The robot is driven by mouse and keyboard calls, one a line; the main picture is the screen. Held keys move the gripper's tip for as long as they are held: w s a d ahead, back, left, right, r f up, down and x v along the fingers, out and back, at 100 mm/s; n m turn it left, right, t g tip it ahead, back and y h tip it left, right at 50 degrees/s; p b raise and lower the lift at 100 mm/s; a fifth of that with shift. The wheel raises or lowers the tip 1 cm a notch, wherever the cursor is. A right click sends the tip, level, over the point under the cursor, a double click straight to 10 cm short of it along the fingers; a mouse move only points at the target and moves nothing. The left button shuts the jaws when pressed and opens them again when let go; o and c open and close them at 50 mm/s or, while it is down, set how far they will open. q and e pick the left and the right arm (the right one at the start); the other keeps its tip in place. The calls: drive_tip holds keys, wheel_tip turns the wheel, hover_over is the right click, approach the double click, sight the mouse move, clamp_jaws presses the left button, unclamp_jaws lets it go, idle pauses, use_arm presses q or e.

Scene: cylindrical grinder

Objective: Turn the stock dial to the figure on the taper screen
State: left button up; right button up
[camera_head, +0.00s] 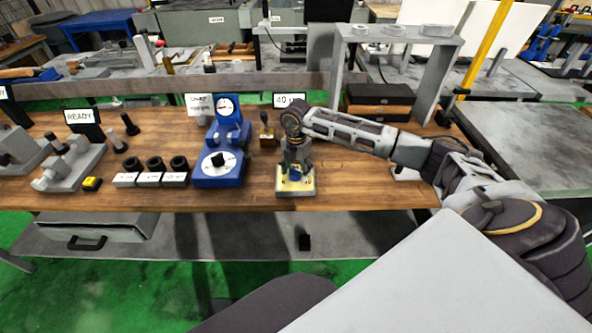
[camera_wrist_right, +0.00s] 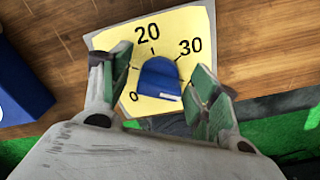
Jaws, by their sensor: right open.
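The stock dial is a blue knob (camera_wrist_right: 160,74) on a yellow plate (camera_wrist_right: 192,22) marked 0, 20 and 30 in the right wrist view; a white strip shows on the knob's near side. The plate (camera_head: 282,190) also shows in the head view near the table's front edge. The taper screen (camera_head: 284,99) stands behind and reads 40; its right end is hidden by my arm. My right gripper (camera_wrist_right: 161,62) is open above the plate, its green-padded fingers on either side of the knob, without visible contact. It also shows in the head view (camera_head: 295,168). My left gripper is out of view.
A blue gauge stand (camera_head: 222,180) with a white dial is left of the plate. Black rings on white blocks (camera_head: 150,180) and a READY screen (camera_head: 79,116) are further left.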

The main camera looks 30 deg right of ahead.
drive_tip(key=shift+r, duration=0.1)
wheel_tip(320, 180, up, 12)
idle(0.9)
idle(0.4)
